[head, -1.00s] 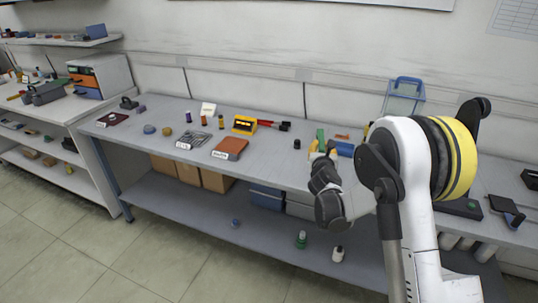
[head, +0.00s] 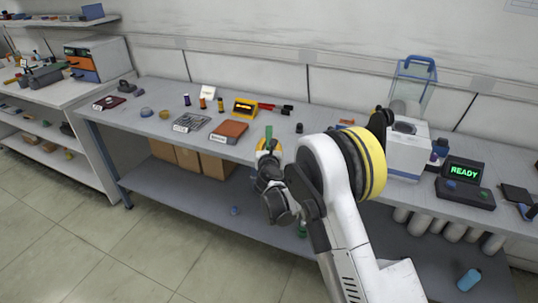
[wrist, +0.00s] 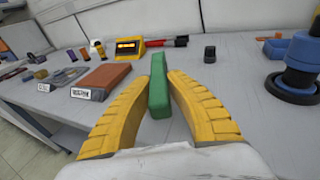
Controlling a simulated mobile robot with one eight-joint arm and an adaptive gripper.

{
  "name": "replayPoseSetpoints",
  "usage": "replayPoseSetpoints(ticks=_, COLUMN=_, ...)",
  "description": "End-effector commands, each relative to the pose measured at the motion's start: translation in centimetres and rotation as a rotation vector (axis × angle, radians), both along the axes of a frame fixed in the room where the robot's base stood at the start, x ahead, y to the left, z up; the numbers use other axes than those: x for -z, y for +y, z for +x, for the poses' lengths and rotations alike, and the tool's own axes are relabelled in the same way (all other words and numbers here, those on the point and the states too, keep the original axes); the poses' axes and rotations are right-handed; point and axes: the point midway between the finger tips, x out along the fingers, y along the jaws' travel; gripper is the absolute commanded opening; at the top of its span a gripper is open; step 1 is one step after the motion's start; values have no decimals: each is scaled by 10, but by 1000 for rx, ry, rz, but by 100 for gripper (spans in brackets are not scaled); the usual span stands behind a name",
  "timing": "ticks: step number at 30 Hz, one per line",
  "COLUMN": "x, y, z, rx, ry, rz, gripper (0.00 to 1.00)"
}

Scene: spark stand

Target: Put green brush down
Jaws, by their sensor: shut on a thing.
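The green brush (wrist: 158,88) shows as a green block between the two yellow fingers of my gripper (wrist: 160,100) in the wrist view. My gripper is shut on it. In the head view the green brush (head: 268,138) stands up from my gripper (head: 268,148), near the front edge of the grey workbench (head: 330,128). Whether its lower end touches the bench is hidden by my fingers.
A reddish-brown block (head: 229,131) with a label lies left of my gripper. A yellow device (head: 244,108) and a red-and-black tool (head: 276,109) lie behind. A small black object (head: 299,128) stands to the right. A white machine (head: 406,150) and a READY display (head: 464,172) are farther right.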

Motion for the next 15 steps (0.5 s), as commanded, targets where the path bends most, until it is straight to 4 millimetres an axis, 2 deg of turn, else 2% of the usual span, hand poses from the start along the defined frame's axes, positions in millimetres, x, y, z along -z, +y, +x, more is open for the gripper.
replayPoseSetpoints(ticks=8, x=40, y=0, z=0, rx=0, ry=0, rz=0, gripper=0)
replayPoseSetpoints(ticks=15, x=39, y=0, z=0, rx=0, ry=0, rz=0, gripper=0)
